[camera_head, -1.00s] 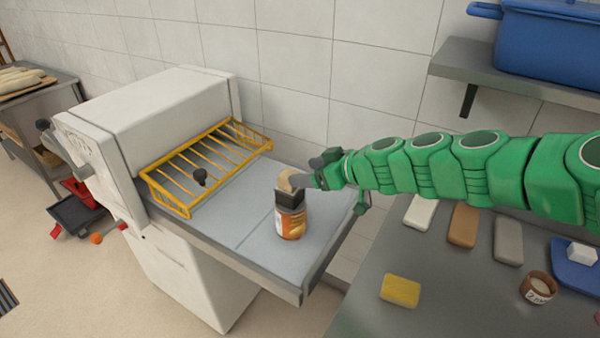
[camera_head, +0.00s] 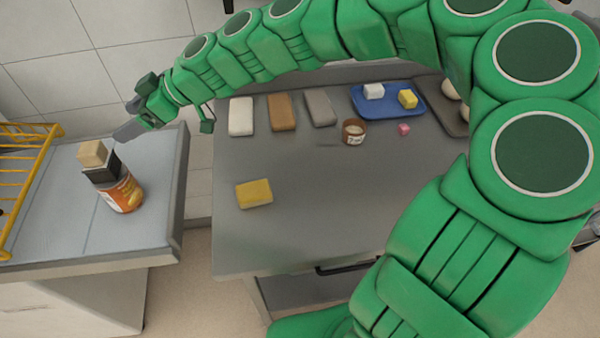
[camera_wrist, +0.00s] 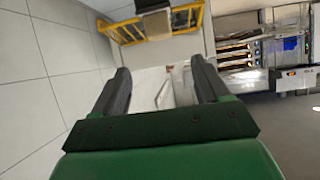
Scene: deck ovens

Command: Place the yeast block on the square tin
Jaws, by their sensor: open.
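A small beige block (camera_head: 92,153), which looks like the yeast block, rests on a dark, square-sided tin (camera_head: 103,170). The tin stands on an orange-labelled can (camera_head: 121,192) on the light grey shelf of the white machine. In the wrist view the beige block (camera_wrist: 150,4) and the dark tin (camera_wrist: 154,24) are at the top edge, beyond my fingers. My gripper (camera_head: 128,129) is just right of the stack in the head view. In the wrist view my gripper (camera_wrist: 160,72) has its two fingers wide apart with nothing between them.
A yellow wire rack (camera_head: 22,170) stands left of the stack. On the grey table (camera_head: 330,215) are a yellow sponge-like block (camera_head: 254,193), several bars, a small labelled cup (camera_head: 353,132) and a blue tray (camera_head: 385,110) with two cubes. My arm arches over this table.

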